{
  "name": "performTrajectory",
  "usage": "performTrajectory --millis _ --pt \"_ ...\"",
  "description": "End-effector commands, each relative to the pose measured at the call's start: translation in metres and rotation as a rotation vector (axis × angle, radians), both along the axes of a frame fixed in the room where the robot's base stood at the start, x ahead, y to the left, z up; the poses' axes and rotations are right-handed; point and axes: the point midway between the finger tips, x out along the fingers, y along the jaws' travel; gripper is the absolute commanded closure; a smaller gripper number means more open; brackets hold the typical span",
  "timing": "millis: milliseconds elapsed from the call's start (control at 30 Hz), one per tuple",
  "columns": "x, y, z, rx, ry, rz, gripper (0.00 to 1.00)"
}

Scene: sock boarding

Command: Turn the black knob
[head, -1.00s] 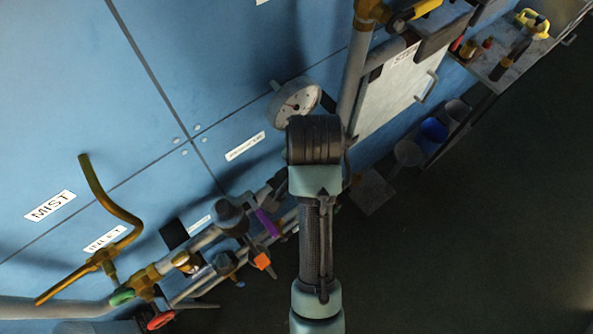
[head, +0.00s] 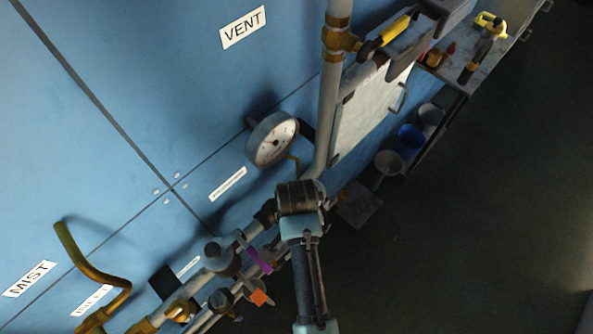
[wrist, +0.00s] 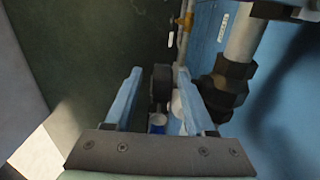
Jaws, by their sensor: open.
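In the wrist view a black disc-like piece, seen nearly edge-on, shows between the two pale blue fingers; I take it for the black knob (wrist: 162,86). My gripper (wrist: 161,76) is open, with a finger to each side of it in the picture. I cannot tell whether either finger touches it or how far off it is. In the head view my forearm reaches up to the pipework, and its dark wrist part hides my fingers and whatever is between them.
A grey pipe with a dark fitting (wrist: 226,88) stands close right of my fingers. In the head view a round gauge (head: 272,140), a purple handle (head: 259,261) and an orange tag (head: 259,297) are nearby. Buckets (head: 410,140) stand beyond. The dark floor (head: 470,230) at right is clear.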

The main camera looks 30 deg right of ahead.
Motion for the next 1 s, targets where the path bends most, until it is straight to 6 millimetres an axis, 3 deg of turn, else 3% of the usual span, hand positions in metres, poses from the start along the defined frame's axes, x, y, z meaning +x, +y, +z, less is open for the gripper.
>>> performTrajectory --millis 200,500,800,1000 --pt "0.000 0.000 -0.015 0.000 -0.001 0.000 0.45" --pt "0.000 0.000 -0.017 0.000 -0.002 0.001 0.47" --pt "0.000 0.000 -0.016 -0.001 -0.001 0.001 1.00" --pt "0.000 0.000 -0.016 -0.001 -0.001 0.001 1.00"
